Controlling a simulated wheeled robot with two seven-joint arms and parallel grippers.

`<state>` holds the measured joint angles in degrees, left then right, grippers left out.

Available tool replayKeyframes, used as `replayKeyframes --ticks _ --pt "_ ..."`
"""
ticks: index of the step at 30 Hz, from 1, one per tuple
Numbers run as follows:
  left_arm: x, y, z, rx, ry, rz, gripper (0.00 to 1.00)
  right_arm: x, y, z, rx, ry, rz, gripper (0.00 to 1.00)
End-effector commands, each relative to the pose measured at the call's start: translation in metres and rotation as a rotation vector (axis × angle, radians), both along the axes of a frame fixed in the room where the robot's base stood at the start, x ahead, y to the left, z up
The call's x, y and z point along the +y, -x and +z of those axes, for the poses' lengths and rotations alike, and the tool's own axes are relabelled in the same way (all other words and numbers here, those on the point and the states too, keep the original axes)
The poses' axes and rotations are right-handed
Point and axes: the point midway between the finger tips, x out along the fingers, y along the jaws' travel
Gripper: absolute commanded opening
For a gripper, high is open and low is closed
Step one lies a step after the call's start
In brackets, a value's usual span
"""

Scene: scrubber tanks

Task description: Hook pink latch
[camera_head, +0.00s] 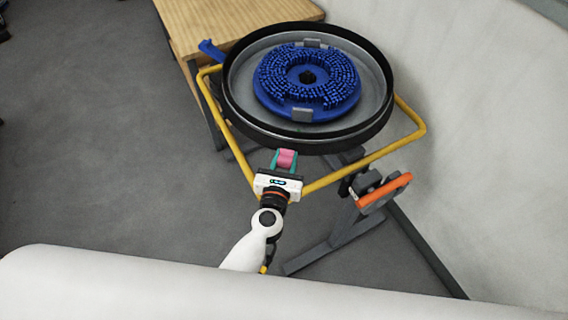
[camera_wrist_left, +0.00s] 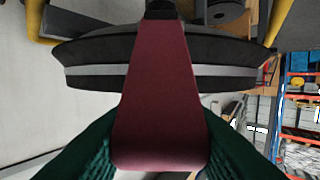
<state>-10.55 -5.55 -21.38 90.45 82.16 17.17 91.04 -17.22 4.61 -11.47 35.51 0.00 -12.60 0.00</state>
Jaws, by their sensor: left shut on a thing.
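The pink latch (camera_head: 286,158) is at the near side of the round scrubber head, just below its black rim. My left gripper (camera_head: 286,163) is shut on it, with a teal finger on each side. In the left wrist view the latch (camera_wrist_left: 160,95) is a wide dark-pink strap that reaches from between the green fingers (camera_wrist_left: 160,150) up to the black rim. Whether its far end is hooked on anything cannot be told. My right gripper does not show.
The scrubber head's black rim (camera_head: 308,147) surrounds a blue brush (camera_head: 270,80). A yellow tube frame (camera_head: 345,174) runs around it. An orange-handled part (camera_head: 384,190) is at the right. A wooden table (camera_head: 190,25) stands behind. Grey floor (camera_head: 80,170) is clear at left.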

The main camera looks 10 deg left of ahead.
Motion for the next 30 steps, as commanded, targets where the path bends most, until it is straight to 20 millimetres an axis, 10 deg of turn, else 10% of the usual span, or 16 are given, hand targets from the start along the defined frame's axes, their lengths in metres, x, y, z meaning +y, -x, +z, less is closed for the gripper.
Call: replayKeyframes --ticks 27,28,30 --pt "0.002 -0.018 0.011 -0.008 0.002 0.006 0.0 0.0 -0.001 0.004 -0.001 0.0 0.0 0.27" --pt "0.002 -0.018 0.011 -0.007 0.002 0.006 0.38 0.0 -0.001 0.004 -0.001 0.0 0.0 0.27" --pt "0.002 -0.018 0.011 -0.007 0.002 0.006 0.49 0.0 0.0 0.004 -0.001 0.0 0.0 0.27"
